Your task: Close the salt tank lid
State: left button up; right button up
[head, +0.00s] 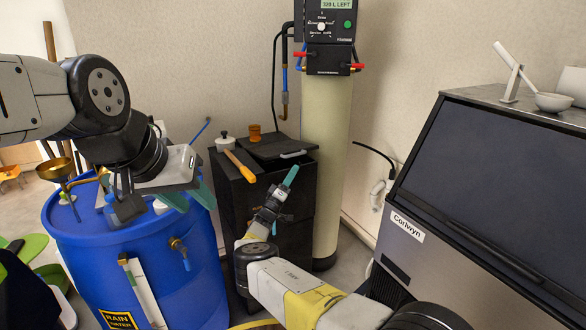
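The salt tank (227,184) is a black box beside the tall cream cylinder in the head view. Its dark lid (270,146) is a flat plate with a light grey handle (293,154) at its front right. The lid lies over the rear of the tank top; whether it sits flush I cannot tell. My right gripper (290,177) is in front of the tank, its teal tip pointing up just below the handle, with a gap in the picture. I cannot tell if its fingers are apart. My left gripper (189,198) is above the blue barrel, its teal fingers apart and empty.
The cream cylinder (325,150) stands close right. The blue barrel (90,255) is at left, the Corlwyn ice maker (415,245) at right.

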jog(key=shift+s+a+f, duration=0.6)
jog(key=shift+a+f, duration=0.25)
jog(key=shift+a, duration=0.1)
